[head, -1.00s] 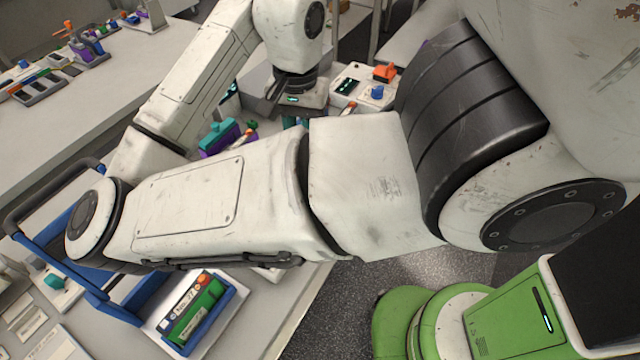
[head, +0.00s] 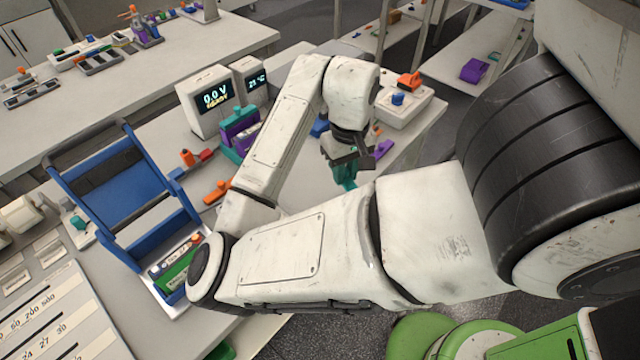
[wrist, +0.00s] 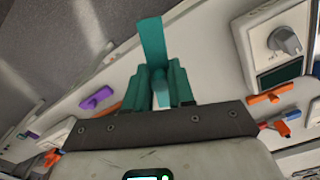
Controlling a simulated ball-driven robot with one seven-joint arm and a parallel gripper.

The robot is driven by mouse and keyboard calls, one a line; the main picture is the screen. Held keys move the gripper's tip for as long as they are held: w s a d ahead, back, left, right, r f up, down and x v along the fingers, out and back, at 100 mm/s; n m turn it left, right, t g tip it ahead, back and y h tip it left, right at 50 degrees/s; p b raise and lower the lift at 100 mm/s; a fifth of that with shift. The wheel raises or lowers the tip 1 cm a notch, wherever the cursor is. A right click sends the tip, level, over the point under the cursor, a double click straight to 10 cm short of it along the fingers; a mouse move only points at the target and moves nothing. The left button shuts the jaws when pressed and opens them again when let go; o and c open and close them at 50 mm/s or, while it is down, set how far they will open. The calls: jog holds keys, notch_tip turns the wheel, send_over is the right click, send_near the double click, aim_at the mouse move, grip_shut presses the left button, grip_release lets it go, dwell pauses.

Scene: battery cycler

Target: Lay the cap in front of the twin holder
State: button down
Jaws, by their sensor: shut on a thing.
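My gripper (head: 347,172) is above the bench's right part, pointing down and shut on a teal piece. In the wrist view, this teal piece, which seems to be the cap (wrist: 152,42), sticks out as a flat strip beyond the gripper (wrist: 160,88). Its lower part is hidden between the fingers, and in the head view it blends with them. A purple-and-teal holder (head: 240,128), probably the twin holder, stands on the bench left of my gripper, in front of the display boxes. My forearm is between the two.
Two display boxes (head: 208,102) stand behind the holder. A white unit with a blue knob (head: 398,99) is right of my gripper. Small orange (head: 217,192) and purple (wrist: 97,97) pieces lie around. A blue rack (head: 125,205) stands at left, with a tray in front.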

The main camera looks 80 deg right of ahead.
jog(key=b, duration=0.2)
send_over(318, 190)
jog(key=f, duration=0.6)
jog(key=shift+s+a+f, duration=0.2)
jog(key=shift+s+f, duration=0.05)
jog(key=shift+f, duration=0.1)
jog(key=shift+w+d+f+p, duration=0.1)
jog(key=shift+f+p, duration=0.1)
jog(key=shift+f, duration=0.7)
jog(key=shift+w+d+f+p, duration=0.1)
jog(key=shift+f+p, duration=0.05)
jog(key=shift+f, duration=0.7)
jog(key=shift+f, duration=0.15)
jog(key=c, duration=1)
grip_release()
jog(key=shift+o, duration=0.2)
notch_tip(318, 190, up, 12)
jog(key=p, duration=0.1)
jog(key=shift+s, duration=0.1)
